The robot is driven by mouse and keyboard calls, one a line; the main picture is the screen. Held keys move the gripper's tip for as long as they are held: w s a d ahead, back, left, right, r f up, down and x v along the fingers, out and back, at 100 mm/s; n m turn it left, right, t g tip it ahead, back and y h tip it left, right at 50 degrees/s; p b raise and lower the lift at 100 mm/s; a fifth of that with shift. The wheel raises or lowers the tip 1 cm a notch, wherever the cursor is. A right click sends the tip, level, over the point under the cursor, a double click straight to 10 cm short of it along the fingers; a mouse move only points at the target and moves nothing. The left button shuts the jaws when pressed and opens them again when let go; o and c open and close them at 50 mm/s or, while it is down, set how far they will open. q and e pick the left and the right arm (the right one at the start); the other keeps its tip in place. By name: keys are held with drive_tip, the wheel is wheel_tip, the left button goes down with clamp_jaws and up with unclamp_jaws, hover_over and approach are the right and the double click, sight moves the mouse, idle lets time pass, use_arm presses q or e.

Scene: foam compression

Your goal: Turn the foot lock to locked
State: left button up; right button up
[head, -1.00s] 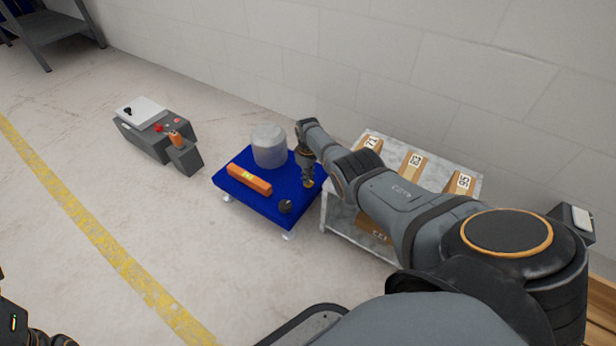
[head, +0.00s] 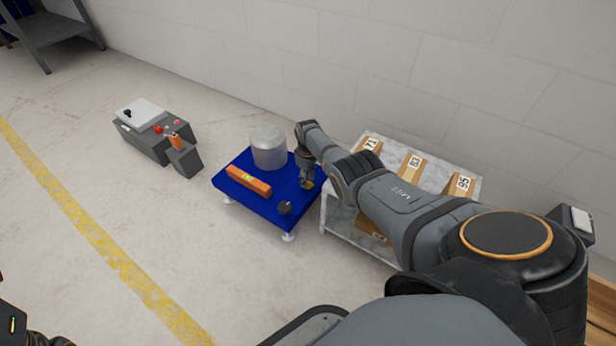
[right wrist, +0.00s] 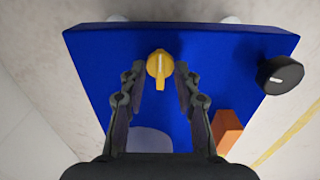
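The blue platform (head: 240,194) stands on small white feet on the floor. A yellow knob (right wrist: 159,64) with a pale pointer line sits on it near its edge, its handle pointing down in the right wrist view. My right gripper (right wrist: 158,80) is open, with one finger on each side of the knob's handle and small gaps visible. In the head view my right gripper (head: 305,178) is over the platform's right corner and largely hides the yellow knob. A black knob (head: 284,208) with a pale line sits at the front edge. My left gripper's fingers do not show.
A grey translucent cylinder (head: 268,148) and an orange block (head: 249,181) stand on the platform. A marble-topped table (head: 402,152) with numbered cardboard pieces is close on the right. A grey control box (head: 140,130) stands left. The floor in front is clear.

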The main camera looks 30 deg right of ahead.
wheel_tip(320, 180, up, 12)
idle(0.5)
idle(0.3)
